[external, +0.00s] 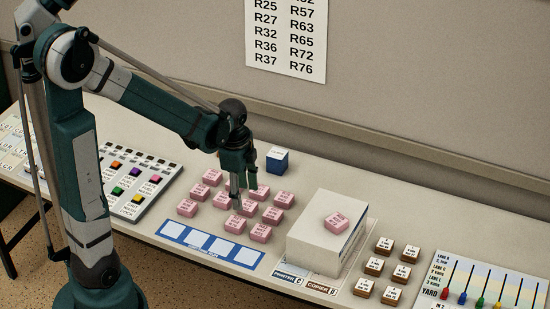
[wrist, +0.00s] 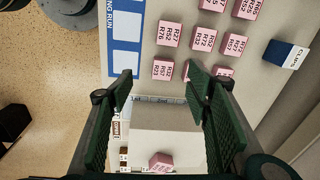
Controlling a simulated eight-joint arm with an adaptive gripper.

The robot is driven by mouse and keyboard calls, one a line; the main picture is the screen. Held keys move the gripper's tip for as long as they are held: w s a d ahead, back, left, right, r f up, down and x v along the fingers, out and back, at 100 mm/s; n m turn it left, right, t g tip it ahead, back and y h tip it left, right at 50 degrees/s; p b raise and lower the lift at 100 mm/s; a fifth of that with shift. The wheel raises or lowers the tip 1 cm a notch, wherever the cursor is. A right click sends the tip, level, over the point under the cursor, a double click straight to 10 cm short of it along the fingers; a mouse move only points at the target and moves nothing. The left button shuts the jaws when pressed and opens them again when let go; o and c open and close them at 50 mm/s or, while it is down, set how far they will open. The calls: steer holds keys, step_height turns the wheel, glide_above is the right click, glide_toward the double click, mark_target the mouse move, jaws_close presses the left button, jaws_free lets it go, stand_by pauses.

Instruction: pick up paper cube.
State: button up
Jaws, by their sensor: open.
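Several small pink blocks with printed white-and-pink tops (external: 272,215) stand in loose rows on the table; they also show in the wrist view (wrist: 168,33). One more pink block (external: 336,222) lies on top of a large white block (external: 312,247); it shows at the bottom of the wrist view (wrist: 160,161). Which of these is the paper cube I cannot tell. My gripper (external: 238,192) points down over the pink rows, left of the white block. In the wrist view its fingers (wrist: 159,84) are apart, with nothing held between them. It partly hides some pink blocks.
A blue box with a white top (external: 277,160) stands behind the rows. A blue strip with white squares (external: 210,243) lies in front. Brown blocks (external: 374,266) and a board with coloured pegs (external: 483,283) are right; a button panel (external: 137,183) is left. The wall closes the back.

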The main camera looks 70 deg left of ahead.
steer(key=m+g+b, duration=0.1)
steer(key=b, duration=0.1)
glide_above(235, 222)
steer(key=shift+h, duration=0.3)
step_height(235, 222, down, 7)
steer(key=shift+f, duration=0.2)
steer(key=shift+f, duration=0.1)
steer(key=shift+f, duration=1.2)
steer(key=shift+f, duration=0.1)
steer(key=shift+w+f+b, duration=0.1)
steer(key=shift+f+b, duration=0.8)
steer(key=shift+f, duration=1.6)
steer(key=shift+c, duration=0.3)
steer(key=c, duration=0.9)
